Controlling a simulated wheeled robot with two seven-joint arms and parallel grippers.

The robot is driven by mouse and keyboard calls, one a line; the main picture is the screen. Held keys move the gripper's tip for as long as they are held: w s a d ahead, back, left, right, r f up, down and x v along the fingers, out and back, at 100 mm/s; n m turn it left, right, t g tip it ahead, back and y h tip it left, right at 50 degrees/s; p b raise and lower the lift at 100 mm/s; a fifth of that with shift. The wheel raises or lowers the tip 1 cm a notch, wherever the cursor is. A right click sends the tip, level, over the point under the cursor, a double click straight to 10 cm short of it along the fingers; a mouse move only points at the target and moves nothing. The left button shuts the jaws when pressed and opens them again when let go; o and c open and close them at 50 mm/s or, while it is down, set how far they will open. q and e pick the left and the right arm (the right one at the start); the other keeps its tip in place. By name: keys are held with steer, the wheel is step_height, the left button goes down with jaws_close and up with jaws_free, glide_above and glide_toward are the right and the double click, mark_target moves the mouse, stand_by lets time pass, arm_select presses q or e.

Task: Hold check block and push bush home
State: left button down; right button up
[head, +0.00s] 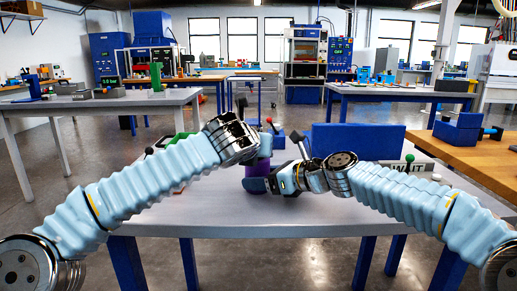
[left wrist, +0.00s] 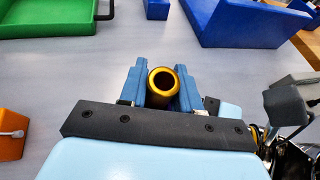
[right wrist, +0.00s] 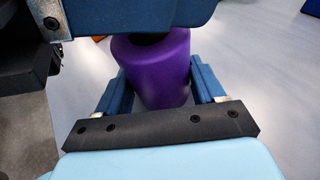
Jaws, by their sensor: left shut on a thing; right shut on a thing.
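The purple check block (right wrist: 152,72) stands between the blue fingers of my right gripper (right wrist: 160,90), which is shut on it. Part of the block (head: 256,186) shows in the head view near the table's middle. The gold bush (left wrist: 162,86), a hollow ring seen end-on in the left wrist view, is held between the fingers of my left gripper (left wrist: 160,90). My left gripper (head: 264,145) is right above the block, and its blue finger crosses the top of the right wrist view. The bush's lower end is hidden, so I cannot tell whether it is in the block.
A blue bin (head: 358,140) stands behind my right gripper. A green tray (left wrist: 50,20) lies at the back left. An orange block (left wrist: 12,135) is at the left. A sign (head: 428,172) and a green-knobbed lever (head: 409,159) are at the right. The table's front is clear.

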arm_select(q)
steer(key=c, duration=0.8)
jaws_free()
steer(key=shift+w+f, duration=0.2)
steer(key=shift+f, duration=0.65)
arm_select(e)
steer(key=shift+s+a, duration=0.1)
steer(key=shift+c, duration=0.3)
arm_select(q)
steer(key=r+v, duration=0.1)
steer(key=v, duration=1.1)
arm_select(e)
steer(key=o, duration=0.9)
